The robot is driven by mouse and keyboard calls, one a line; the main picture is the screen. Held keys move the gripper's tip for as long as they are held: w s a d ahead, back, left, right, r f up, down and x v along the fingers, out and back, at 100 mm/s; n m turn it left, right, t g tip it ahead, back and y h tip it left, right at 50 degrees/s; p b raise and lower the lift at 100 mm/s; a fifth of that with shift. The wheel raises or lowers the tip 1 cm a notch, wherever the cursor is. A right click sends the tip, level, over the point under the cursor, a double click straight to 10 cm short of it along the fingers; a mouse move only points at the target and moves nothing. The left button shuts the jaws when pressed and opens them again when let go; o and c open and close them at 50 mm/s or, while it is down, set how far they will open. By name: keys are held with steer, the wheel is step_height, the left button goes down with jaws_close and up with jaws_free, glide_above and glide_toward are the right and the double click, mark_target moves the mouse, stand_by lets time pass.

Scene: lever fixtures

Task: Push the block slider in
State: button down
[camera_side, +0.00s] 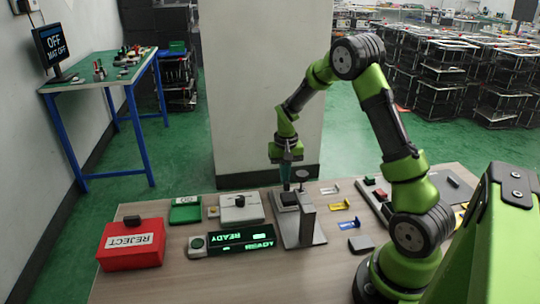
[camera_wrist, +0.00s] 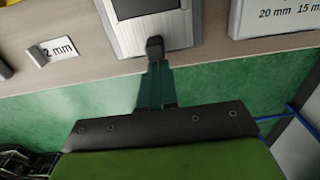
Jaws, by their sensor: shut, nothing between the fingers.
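A grey metal fixture (camera_side: 298,230) with an upright post stands in the middle of the table. A black block (camera_side: 288,198), which looks like the block slider, sits on its plate beside the post. In the wrist view the black block (camera_wrist: 143,9) is at the top edge, partly cut off, on the metal plate (camera_wrist: 140,37). My gripper (camera_side: 286,187) points down at the far side of the block. Its fingers are shut and empty. In the wrist view the fingertips (camera_wrist: 155,47) are over the plate's near edge, apart from the block in the picture; contact with the plate cannot be told.
A READY display box (camera_side: 236,241) and a red REJECT box (camera_side: 131,244) stand to the left. A white box with a black knob (camera_side: 241,208) and a green tray (camera_side: 185,210) are behind. Small yellow and blue parts (camera_side: 349,224) lie right of the fixture.

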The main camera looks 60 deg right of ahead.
mark_target(292, 199)
steer(key=shift+s+a, duration=1.55)
steer(key=shift+a, duration=0.05)
steer(key=shift+s+a+f, duration=0.1)
steer(key=shift+s+a, duration=0.75)
steer(key=shift+s, duration=0.2)
steer(key=shift+s+a+f, duration=0.1)
steer(key=shift+s+a, duration=0.75)
steer(key=shift+s, duration=0.15)
steer(key=shift+w+d, duration=0.1)
steer(key=shift+w, duration=0.25)
steer(key=shift+r, duration=0.4)
steer(key=shift+w+d+r, duration=0.1)
steer(key=shift+r, duration=1.65)
steer(key=shift+w+r, duration=0.1)
steer(key=shift+r, duration=1.95)
